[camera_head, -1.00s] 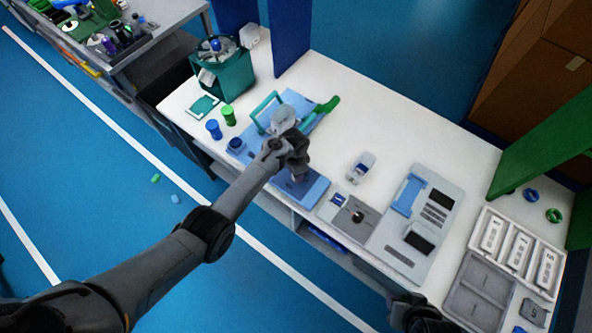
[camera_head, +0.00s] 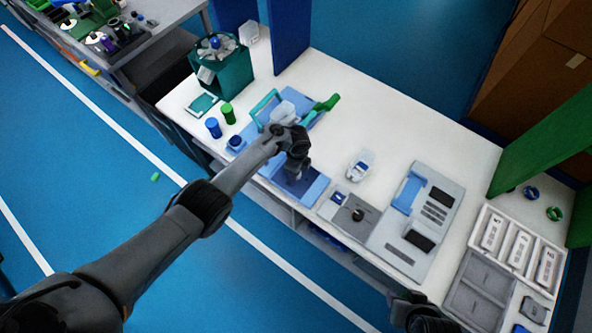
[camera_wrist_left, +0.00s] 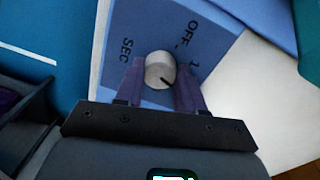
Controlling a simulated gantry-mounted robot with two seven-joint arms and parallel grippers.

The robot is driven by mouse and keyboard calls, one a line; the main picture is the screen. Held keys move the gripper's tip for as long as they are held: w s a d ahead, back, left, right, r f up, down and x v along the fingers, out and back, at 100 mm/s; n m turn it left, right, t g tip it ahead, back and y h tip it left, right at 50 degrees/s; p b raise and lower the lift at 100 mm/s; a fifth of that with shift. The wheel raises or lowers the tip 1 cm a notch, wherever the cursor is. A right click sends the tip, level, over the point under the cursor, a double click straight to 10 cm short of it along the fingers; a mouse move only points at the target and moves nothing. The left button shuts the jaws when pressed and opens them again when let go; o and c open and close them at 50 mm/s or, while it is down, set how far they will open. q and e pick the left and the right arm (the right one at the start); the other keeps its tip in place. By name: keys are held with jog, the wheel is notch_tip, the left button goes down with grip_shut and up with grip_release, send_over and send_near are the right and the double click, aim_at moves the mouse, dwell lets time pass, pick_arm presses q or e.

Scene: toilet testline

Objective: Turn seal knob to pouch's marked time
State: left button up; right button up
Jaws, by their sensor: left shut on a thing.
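The seal knob (camera_wrist_left: 158,72) is a pale round knob on the blue sealer face (camera_wrist_left: 150,25) in the left wrist view. Its dark pointer line lies toward the lower right. "OFF", part of a "1" and "SEC" are printed around it; other marks are hidden by the fingers. My left gripper (camera_wrist_left: 160,84) is shut on the knob, one purple finger on each side. In the head view my left gripper (camera_head: 297,175) is over the near end of the blue sealer (camera_head: 313,190). A small clear-and-white packet (camera_head: 360,165), perhaps the pouch, lies right of it; its marking is unreadable. My right gripper (camera_head: 418,313) is partly visible at the bottom edge.
A green cup (camera_head: 228,114) and blue cup (camera_head: 213,128) stand left of the sealer. A grey panel (camera_head: 405,240) and white tray (camera_head: 520,225) lie to the right. The table's back middle is clear.

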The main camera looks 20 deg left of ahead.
pick_arm(q)
jog(key=shift+m, duration=0.6)
jog(key=o, duration=1)
jog(key=shift+o, duration=0.2)
notch_tip(320, 180, up, 11)
jog(key=p, duration=0.4)
jog(key=shift+w, duration=0.2)
jog(key=shift+d+f, duration=0.1)
